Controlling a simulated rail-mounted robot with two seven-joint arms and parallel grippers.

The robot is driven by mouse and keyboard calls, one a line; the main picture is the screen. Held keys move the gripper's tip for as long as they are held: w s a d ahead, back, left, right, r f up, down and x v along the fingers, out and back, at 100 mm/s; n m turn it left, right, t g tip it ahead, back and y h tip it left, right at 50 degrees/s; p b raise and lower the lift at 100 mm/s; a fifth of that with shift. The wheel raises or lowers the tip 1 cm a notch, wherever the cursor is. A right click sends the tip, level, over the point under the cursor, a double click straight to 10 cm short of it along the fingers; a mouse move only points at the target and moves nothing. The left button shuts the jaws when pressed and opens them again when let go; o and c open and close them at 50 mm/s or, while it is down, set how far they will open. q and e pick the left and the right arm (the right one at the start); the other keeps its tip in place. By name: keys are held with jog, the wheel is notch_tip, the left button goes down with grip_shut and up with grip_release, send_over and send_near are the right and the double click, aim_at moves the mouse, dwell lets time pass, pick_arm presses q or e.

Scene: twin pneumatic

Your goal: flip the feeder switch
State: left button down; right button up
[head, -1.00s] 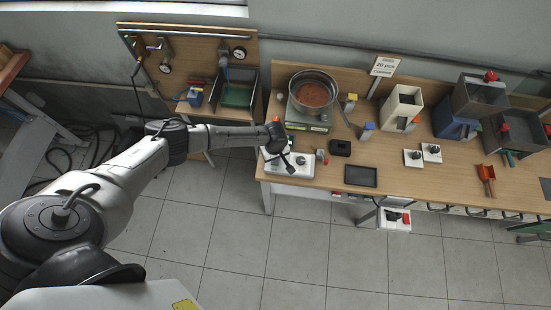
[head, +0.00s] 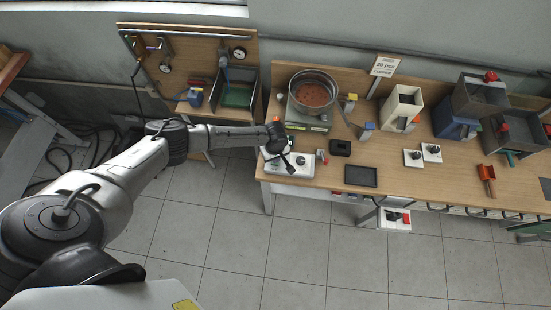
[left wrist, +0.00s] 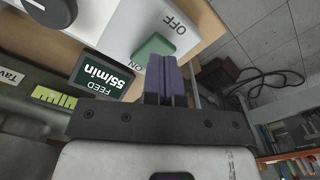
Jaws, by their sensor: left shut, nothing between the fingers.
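The feeder switch is a green rocker (left wrist: 154,46) on a white control box (left wrist: 160,22), with OFF printed at one end and ON at the other. My left gripper (left wrist: 166,62) is shut and empty. Its purple fingertips overlap the rocker's near edge in the left wrist view; I cannot tell whether they touch it. In the head view my left gripper (head: 289,164) is over the white control box (head: 297,171) at the bench's left front, and the switch is hidden there. My right gripper is not in view.
The round feeder bowl (head: 313,92) with reddish contents stands behind the control box. A black knob (left wrist: 52,10) is near the switch. A black tray (head: 361,176) and a small dark box (head: 340,148) lie to the right on the bench.

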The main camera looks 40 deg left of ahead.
pick_arm(q)
jog(key=shift+f, duration=0.5)
jog(key=shift+f+b, duration=0.55)
jog(key=shift+b, duration=0.05)
dwell(0.4)
jog(key=shift+f, duration=0.3)
jog(key=shift+r, duration=0.15)
notch_tip(320, 180, up, 7)
jog(key=p, duration=0.7)
jog(key=shift+p, duration=0.4)
dwell(0.5)
